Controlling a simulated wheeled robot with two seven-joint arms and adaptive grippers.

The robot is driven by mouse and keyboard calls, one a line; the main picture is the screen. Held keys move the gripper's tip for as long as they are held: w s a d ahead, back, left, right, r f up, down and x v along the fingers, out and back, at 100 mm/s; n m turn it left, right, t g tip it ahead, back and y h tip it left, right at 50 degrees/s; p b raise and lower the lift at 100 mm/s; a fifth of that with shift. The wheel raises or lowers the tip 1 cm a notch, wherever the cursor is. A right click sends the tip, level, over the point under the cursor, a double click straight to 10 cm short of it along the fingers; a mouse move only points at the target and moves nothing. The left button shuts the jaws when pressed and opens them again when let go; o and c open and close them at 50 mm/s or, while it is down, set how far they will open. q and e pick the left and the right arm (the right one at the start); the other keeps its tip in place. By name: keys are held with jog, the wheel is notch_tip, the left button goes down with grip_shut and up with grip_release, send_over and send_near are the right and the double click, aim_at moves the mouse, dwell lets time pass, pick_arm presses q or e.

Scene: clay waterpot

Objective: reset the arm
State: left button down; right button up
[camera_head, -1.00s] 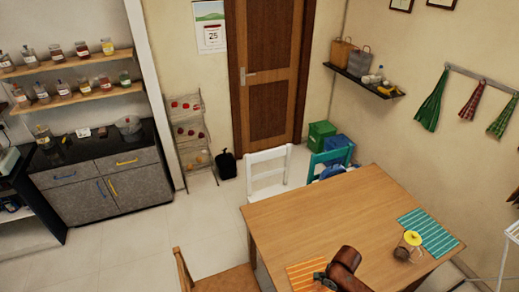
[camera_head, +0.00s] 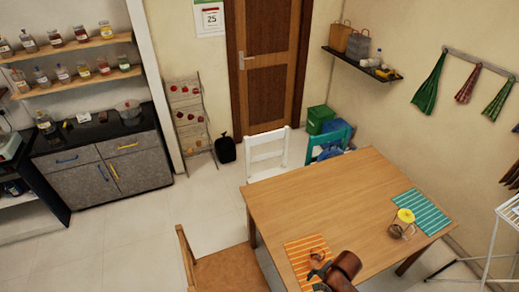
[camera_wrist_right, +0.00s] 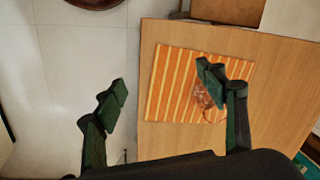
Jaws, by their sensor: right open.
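My right gripper (camera_wrist_right: 165,88) is open in the right wrist view, with its two dark green fingers wide apart and nothing held. A small clay-brown item (camera_wrist_right: 207,101), perhaps the pot, rests on the orange striped mat (camera_wrist_right: 170,95), partly hidden by the right-hand finger. I cannot tell whether the finger touches it. In the head view the brown item (camera_head: 317,254) shows on the orange mat (camera_head: 296,252), just beyond my right gripper (camera_head: 319,271) and brown wrist. My left gripper is out of view.
The wooden table (camera_head: 330,195) is mostly clear. A white chair (camera_head: 266,155) and a teal chair (camera_head: 326,145) stand at the far edge, a brown chair (camera_head: 225,270) at the left.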

jog(key=s+d+r+n+t+h, duration=0.2)
jog(key=s+d+r+n+t, duration=0.15)
jog(key=s+d+n, duration=0.9)
jog(key=s+a+f+m+g+b, duration=0.15)
jog(key=f+b, duration=0.25)
jog(key=f, duration=1.5)
jog(key=s+a+f+m+g+b, duration=0.1)
jog(key=s+f+b, duration=0.3)
jog(key=f, duration=1.5)
jog(key=s+f+b, duration=0.4)
jog(key=s+f, duration=0.5)
jog(key=f, duration=0.3)
jog(key=s+f+g+b, duration=0.1)
jog(key=s+f+b, duration=0.3)
jog(key=s+f, duration=0.5)
notch_tip(320, 180, down, 4)
jog(key=shift+f+n, duration=0.25)
jog(key=shift+n, duration=0.15)
jog(key=shift+d, duration=0.1)
